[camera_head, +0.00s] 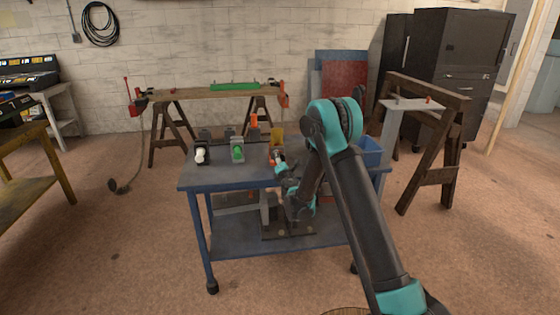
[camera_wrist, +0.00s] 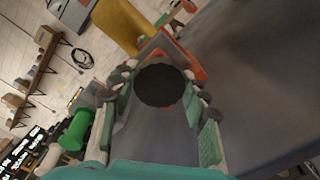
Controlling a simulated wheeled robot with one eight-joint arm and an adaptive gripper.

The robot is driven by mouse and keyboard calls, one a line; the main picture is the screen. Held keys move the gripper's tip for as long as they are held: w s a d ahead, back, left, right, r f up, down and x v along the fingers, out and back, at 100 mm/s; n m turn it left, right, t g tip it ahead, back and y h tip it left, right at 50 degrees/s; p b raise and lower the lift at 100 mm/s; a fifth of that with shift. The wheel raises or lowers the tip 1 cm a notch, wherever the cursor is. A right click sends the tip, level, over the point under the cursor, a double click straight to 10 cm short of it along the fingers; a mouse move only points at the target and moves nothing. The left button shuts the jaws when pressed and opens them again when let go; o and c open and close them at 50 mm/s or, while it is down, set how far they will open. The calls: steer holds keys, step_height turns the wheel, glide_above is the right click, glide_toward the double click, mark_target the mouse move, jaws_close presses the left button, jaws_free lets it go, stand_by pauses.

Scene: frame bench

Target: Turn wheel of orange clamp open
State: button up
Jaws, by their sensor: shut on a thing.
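The orange clamp (camera_head: 276,151) stands on the blue cart near its middle, and my gripper (camera_head: 280,162) is right at its front. In the wrist view the clamp's orange body (camera_wrist: 193,62) lies just beyond a dark round wheel (camera_wrist: 160,88). My gripper (camera_wrist: 160,82) has one finger on each side of this wheel and is shut on it. The wheel faces the camera and hides part of the clamp behind it. In the head view the wheel is too small and covered to make out.
Clamps with a green handle (camera_head: 238,153) and a white handle (camera_head: 200,155) stand to the left on the blue cart (camera_head: 225,177). The green handle (camera_wrist: 75,130) is close to my gripper. A yellow upright piece (camera_wrist: 122,25) rises behind the clamp. A blue bin (camera_head: 370,152) is at right.

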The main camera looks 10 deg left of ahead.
steer(key=n, duration=0.6)
steer(key=shift+n, duration=0.3)
stand_by(0.5)
steer(key=o, duration=1.2)
steer(key=shift+s, duration=0.1)
steer(key=v, duration=0.7)
steer(key=shift+s, duration=0.15)
